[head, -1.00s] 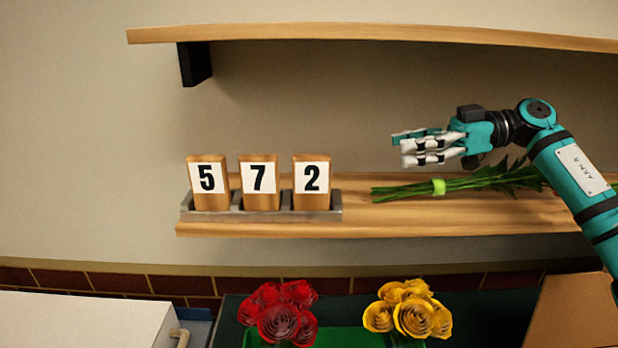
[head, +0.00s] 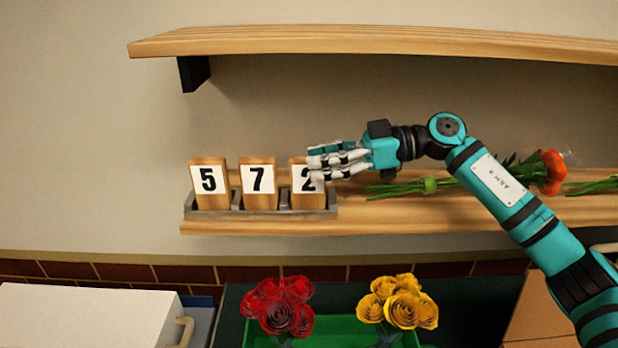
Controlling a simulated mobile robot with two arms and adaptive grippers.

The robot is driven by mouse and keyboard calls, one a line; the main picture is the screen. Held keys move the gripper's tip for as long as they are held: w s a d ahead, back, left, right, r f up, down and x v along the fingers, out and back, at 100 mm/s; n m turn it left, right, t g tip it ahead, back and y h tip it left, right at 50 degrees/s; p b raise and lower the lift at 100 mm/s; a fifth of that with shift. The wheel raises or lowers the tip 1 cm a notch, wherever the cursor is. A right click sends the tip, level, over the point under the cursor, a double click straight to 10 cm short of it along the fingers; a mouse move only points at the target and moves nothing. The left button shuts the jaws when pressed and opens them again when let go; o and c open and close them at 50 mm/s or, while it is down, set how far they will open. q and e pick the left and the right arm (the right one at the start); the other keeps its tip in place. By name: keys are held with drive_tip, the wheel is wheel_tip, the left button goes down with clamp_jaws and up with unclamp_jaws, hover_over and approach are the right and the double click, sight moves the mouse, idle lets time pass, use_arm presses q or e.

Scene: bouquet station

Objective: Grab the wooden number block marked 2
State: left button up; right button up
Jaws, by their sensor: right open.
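The wooden block marked 2 (head: 302,199) stands upright in the right-hand slot of a grey metal holder (head: 236,214) on the lower shelf. My right gripper (head: 318,161) is open, with its fingers pointing left in front of the upper right part of this block. The fingers hide part of the block's top and part of its number. I cannot tell whether they touch it. My left gripper is out of view.
Blocks marked 7 (head: 258,185) and 5 (head: 209,185) stand in the same holder to the left. Green stems with an orange flower (head: 551,172) lie on the lower shelf (head: 400,215) behind my right arm. The upper shelf (head: 380,42) is above. Red roses (head: 282,306) and yellow roses (head: 400,300) stand below.

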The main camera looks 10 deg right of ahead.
drive_tip(key=x, duration=0.2)
drive_tip(key=shift+a+r, duration=0.1)
drive_tip(key=shift+a, duration=0.3)
drive_tip(key=c, duration=0.4)
clamp_jaws()
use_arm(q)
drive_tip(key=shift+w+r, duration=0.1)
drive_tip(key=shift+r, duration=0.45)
